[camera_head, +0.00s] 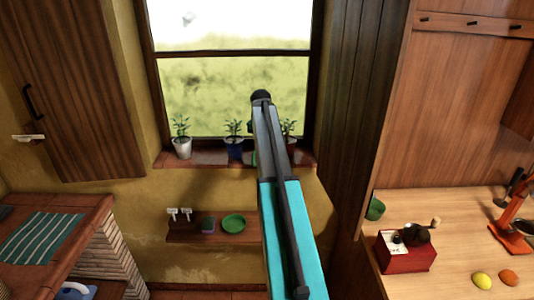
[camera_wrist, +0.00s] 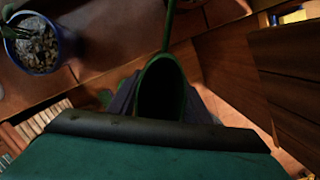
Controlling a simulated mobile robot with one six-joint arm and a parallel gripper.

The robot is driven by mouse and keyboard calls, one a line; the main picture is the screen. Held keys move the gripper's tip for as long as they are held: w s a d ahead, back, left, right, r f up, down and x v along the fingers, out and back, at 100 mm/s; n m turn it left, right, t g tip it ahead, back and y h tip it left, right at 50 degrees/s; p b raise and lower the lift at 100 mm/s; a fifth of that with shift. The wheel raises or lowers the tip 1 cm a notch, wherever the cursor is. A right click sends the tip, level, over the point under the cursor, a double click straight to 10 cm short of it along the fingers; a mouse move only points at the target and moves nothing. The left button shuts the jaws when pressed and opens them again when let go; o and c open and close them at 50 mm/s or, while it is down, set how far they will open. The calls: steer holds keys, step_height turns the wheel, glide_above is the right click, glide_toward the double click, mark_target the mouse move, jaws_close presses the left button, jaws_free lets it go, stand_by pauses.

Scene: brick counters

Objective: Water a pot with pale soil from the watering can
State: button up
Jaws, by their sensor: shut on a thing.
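In the wrist view my gripper (camera_wrist: 160,108) is shut on the dark green watering can (camera_wrist: 163,72). I look into the can's dark opening, and its thin spout (camera_wrist: 169,25) points to the top. A blue pot (camera_wrist: 62,52) with grey, pebbly soil (camera_wrist: 38,48) and a plant stands at upper left, apart from the spout. In the head view a white pot (camera_head: 182,148) and the blue pot (camera_head: 235,149) stand on the windowsill. A third plant (camera_head: 289,127) is partly hidden by my arm. Only a green sliver shows beside the arm there; my gripper is hidden.
The brick windowsill (camera_head: 205,157) is narrow, with the window behind and a dark wooden panel (camera_head: 352,110) close at right. A lower shelf (camera_head: 190,236) holds a green dish (camera_head: 233,224). A red grinder (camera_head: 405,250) stands on the wooden counter (camera_head: 455,215) at right.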

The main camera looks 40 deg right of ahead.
steer(key=shift+a+r+y+p, duration=0.1)
steer(key=shift+r+y+p, duration=0.6)
steer(key=shift+r+p, duration=0.5)
steer(key=shift+r+g+y, duration=0.5)
steer(key=shift+r+y, duration=0.2)
steer(key=shift+r, duration=0.1)
steer(key=shift+r, duration=0.35)
